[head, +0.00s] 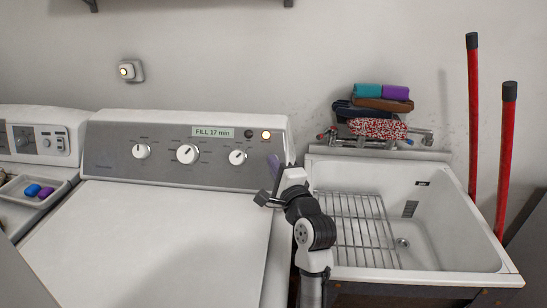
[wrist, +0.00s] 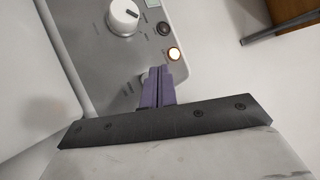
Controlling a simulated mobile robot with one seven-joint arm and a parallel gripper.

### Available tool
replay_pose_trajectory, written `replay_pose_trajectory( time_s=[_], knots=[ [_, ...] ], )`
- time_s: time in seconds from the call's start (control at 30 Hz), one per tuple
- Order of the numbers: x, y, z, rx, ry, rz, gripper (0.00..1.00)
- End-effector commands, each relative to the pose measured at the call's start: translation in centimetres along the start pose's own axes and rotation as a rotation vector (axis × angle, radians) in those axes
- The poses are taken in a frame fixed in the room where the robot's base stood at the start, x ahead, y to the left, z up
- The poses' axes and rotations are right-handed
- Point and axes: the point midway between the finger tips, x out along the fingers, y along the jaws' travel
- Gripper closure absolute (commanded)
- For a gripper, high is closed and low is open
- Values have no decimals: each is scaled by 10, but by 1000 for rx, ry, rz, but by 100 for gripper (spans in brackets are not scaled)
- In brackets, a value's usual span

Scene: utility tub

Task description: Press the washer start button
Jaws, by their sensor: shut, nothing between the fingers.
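The washer (head: 120,230) stands at the left with a grey control panel (head: 110,160) along its back. Its display (head: 213,133) reads "FILL 17 min". My gripper (head: 273,160) is at the panel's right end, below the lit light. Its purple fingers (wrist: 157,70) are shut and empty. A pale round part (wrist: 144,78) is partly hidden behind them. I cannot tell whether the fingertips touch the panel.
Several knobs (head: 187,153) line the panel to the left. A utility tub (head: 460,225) with a wire rack (head: 355,225) stands right of my arm. Red poles (head: 475,120) stand at the right.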

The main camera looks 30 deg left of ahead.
Motion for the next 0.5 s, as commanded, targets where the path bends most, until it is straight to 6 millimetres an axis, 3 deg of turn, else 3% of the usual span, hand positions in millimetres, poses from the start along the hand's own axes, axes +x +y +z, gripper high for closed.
replay_pose_trajectory(
  time_s=[0.2,0.5],
  knots=[
    [-16,-15,12,0,1,1,100],
    [-28,-21,20,0,0,0,100]
  ],
)
